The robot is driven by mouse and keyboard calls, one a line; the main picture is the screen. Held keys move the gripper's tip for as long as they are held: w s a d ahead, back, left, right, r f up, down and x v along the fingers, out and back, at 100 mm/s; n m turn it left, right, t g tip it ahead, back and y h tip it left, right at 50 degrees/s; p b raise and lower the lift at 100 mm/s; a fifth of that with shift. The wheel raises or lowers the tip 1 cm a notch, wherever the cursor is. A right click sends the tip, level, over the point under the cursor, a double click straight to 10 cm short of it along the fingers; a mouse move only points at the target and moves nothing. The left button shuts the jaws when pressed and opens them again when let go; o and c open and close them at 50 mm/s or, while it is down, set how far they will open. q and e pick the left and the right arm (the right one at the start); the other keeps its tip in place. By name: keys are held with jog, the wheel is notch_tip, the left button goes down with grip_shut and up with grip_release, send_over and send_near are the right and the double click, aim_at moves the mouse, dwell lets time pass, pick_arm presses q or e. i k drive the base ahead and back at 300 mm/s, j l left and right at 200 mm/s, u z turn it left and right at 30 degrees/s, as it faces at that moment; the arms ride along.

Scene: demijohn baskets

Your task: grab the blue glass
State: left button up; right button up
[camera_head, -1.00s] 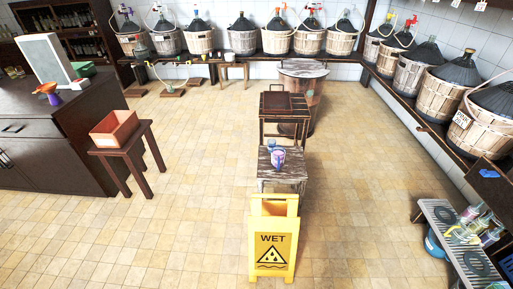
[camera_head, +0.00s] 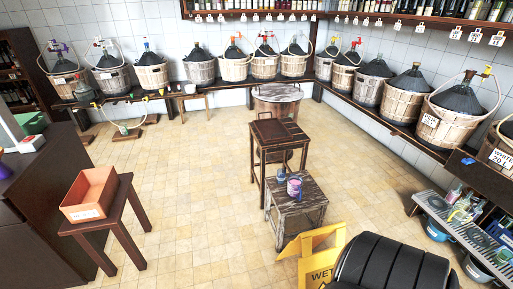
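A small blue glass-like item (camera_head: 281,174) stands on a worn wooden side table (camera_head: 312,187), near its far left edge. A pinkish-purple cup (camera_head: 294,187) stands close in front of it, a little to the right. They are small here, so I cannot make out the blue item's exact shape. Neither of my grippers shows in the head view.
A yellow wet-floor sign (camera_head: 322,246) stands in front of the side table, partly covered by a large black ribbed shape at bottom right. A dark wooden stand (camera_head: 280,138) is behind. An orange box (camera_head: 90,194) sits on a stool (camera_head: 133,212). The left-centre floor is clear.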

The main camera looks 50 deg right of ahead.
aim_at(281, 172)
jog(key=i+z, duration=0.45)
jog(key=i, duration=0.25)
jog(key=i+j+z, duration=0.2)
jog(key=i+z, duration=0.25)
jog(key=i, duration=0.25)
jog(key=i+z, duration=1)
jog(key=i+j+z, duration=0.3)
jog(key=z, duration=0.2)
jog(key=i+j+z, duration=0.5)
jog(key=k, duration=0.05)
